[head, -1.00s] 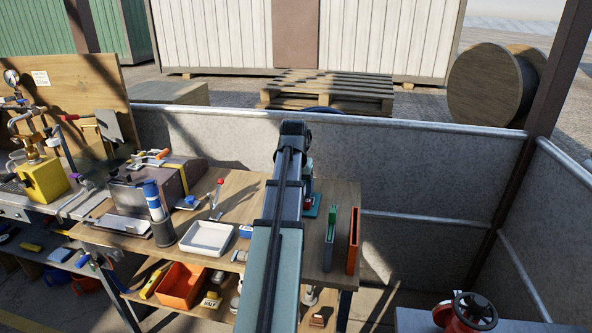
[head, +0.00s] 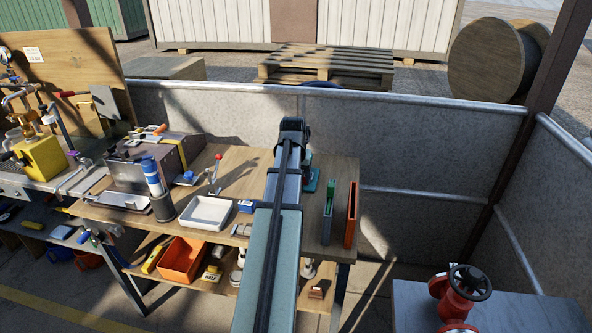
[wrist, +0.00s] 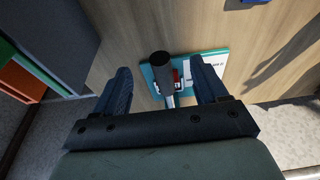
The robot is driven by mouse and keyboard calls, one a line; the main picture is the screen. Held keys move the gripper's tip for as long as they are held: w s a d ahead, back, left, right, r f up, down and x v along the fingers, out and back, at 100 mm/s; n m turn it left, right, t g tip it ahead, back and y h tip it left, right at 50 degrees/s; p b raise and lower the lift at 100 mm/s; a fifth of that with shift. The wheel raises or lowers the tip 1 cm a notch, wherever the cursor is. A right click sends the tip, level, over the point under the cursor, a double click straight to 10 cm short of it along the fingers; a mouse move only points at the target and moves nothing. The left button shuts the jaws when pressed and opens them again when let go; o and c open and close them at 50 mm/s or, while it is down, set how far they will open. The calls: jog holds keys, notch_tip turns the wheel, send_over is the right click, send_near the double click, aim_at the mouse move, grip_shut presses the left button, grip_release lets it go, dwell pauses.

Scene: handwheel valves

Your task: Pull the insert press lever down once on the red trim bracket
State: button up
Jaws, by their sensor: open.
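In the wrist view a lever with a dark rounded grip (wrist: 162,64) and a pale shaft stands over a teal base plate (wrist: 151,88). A small red piece (wrist: 178,80), apparently the trim bracket, lies on the plate, partly hidden by the lever. A white label (wrist: 216,60) is beside it. My gripper (wrist: 163,80) is open, with one finger on each side of the lever; contact cannot be told. In the head view only an edge of the teal base (head: 312,183) shows; my arm hides the lever and my gripper.
A grey holder with a green piece (head: 327,212) and an orange one (head: 351,215) stand right of the teal base. A white tray (head: 206,213), a blue box (head: 246,206) and a red-knobbed lever (head: 217,170) are to the left. A partition wall (head: 420,150) runs behind the bench.

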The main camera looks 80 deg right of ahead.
jog(key=shift+x, duration=1.3)
jog(key=shift+f, duration=0.1)
jog(key=c, duration=1.2)
